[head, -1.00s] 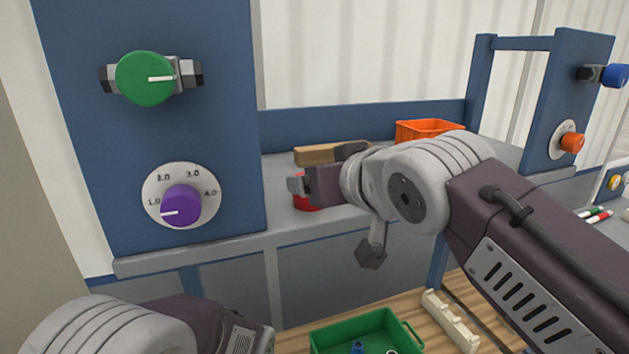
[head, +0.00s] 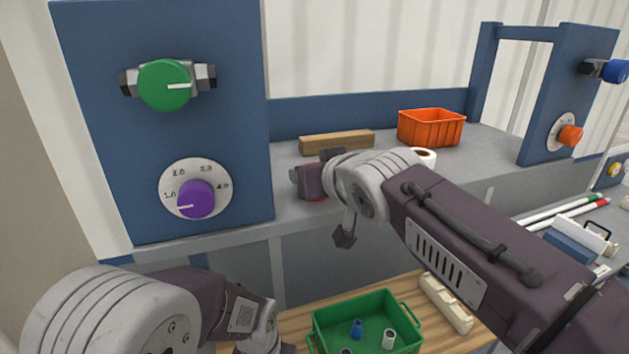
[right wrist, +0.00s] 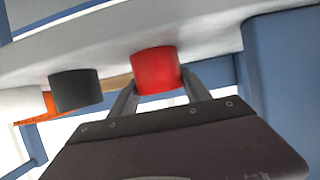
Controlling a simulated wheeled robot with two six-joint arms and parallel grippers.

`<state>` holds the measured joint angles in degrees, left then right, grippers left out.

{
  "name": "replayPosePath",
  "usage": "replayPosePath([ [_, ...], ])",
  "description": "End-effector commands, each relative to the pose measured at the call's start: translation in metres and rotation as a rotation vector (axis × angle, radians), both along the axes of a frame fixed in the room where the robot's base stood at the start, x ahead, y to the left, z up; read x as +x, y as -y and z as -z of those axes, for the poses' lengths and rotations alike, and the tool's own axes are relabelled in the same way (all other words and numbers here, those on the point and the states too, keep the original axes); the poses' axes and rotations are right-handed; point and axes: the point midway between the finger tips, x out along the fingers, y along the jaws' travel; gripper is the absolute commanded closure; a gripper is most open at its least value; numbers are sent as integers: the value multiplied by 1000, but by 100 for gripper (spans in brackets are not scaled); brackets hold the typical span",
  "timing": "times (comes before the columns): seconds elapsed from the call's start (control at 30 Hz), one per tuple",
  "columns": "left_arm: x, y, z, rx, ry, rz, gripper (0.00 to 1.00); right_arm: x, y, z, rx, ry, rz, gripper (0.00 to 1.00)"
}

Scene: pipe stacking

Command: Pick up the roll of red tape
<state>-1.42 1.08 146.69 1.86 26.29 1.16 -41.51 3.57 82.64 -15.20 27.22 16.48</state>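The roll of red tape (right wrist: 156,70) stands on the grey shelf, large in the right wrist view. My right gripper (right wrist: 158,80) is open, with one finger at each side of the roll's lower part as pictured. I cannot tell whether the fingers touch it. In the head view my right gripper (head: 300,180) is low over the shelf's front part and hides most of the red roll. Of my left arm only links show at the bottom left; its fingers are out of view.
A black roll (right wrist: 76,90) and a white roll (right wrist: 20,103) stand beside the red one. The orange bin (head: 431,128) and a wooden block (head: 337,142) are behind on the shelf. A blue panel with knobs (head: 165,130) rises at left. A green tray (head: 325,321) sits below.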

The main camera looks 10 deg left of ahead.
Motion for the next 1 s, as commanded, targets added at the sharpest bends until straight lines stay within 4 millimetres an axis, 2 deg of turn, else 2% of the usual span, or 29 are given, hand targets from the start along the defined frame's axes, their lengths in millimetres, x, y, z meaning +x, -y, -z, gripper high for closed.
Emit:
replayPosePath([
  [0.27, 0, 0, 0, 0, 0, 0, 36, 0, 0, 0, -2, -1, 1, 88],
  [0.43, 0, 0, -3, 0, 0, 0, 36, 1, 0, -18, 1, 3, 1, 88],
  [0.57, 0, 0, -10, 0, 0, 0, 36, 0, 0, -57, 3, 5, 0, 88],
  [0.8, 0, 0, -44, 0, 0, 0, 36, 1, -1, -135, 0, 1, 0, 88],
  [0.9, 0, 0, -60, 0, 0, 0, 36, 0, -1, -159, 0, 0, -1, 88],
  [1.0, 0, 0, -70, 0, 0, 0, 36, 0, 0, -174, -1, 0, 0, 88],
])
